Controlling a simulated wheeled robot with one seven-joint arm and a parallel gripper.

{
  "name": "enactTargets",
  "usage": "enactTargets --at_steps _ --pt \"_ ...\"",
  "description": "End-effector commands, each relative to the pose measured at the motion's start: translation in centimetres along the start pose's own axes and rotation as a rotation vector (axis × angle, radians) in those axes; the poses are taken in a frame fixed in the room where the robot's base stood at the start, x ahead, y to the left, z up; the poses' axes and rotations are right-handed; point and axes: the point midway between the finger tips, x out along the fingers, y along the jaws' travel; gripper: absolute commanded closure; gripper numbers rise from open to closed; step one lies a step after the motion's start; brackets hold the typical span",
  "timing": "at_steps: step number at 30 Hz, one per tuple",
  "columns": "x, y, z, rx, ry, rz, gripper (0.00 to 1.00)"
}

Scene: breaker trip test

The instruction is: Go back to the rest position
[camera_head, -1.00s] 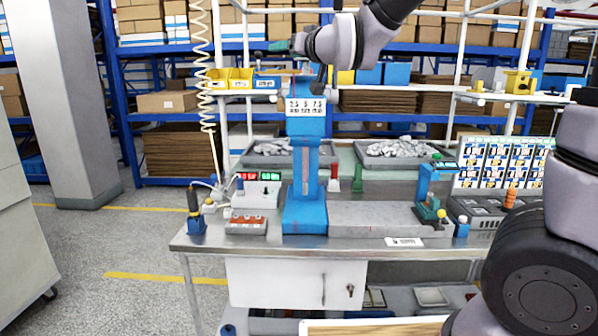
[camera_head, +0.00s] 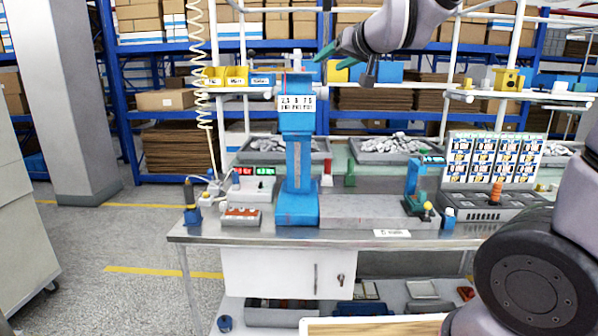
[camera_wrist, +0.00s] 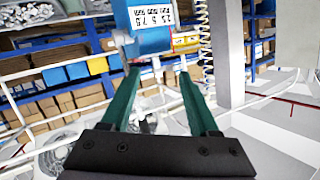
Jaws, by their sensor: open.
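My gripper (camera_head: 332,50) is raised high at the top of the head view, above and to the right of the blue test stand (camera_head: 299,165). Its green fingers point left and nothing is held. In the wrist view my gripper (camera_wrist: 158,74) shows both green fingers spread apart with an empty gap. The top of the blue stand with its white number label (camera_wrist: 155,12) appears beyond the fingertips and apart from them. In the head view the stand stands upright on the workbench (camera_head: 400,235).
The bench holds a red-topped box (camera_head: 240,215), a grey block (camera_head: 360,212), a small blue-and-green fixture (camera_head: 415,190) and a grey panel (camera_head: 490,215) with an orange knob. A shelf bar (camera_head: 520,95) runs at right. A coiled hose (camera_head: 199,80) hangs at left.

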Motion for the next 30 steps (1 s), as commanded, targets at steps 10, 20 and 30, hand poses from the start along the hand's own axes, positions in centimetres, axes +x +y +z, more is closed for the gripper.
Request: enactTargets --at_steps 10,20,30 --pt "-12.2 9.6 5.5 0.217 -0.308 0.256 0.39" --pt "-21.2 11.2 11.6 0.407 -0.520 0.415 0.39" --pt "-21.6 11.2 12.1 0.420 -0.536 0.421 0.39"
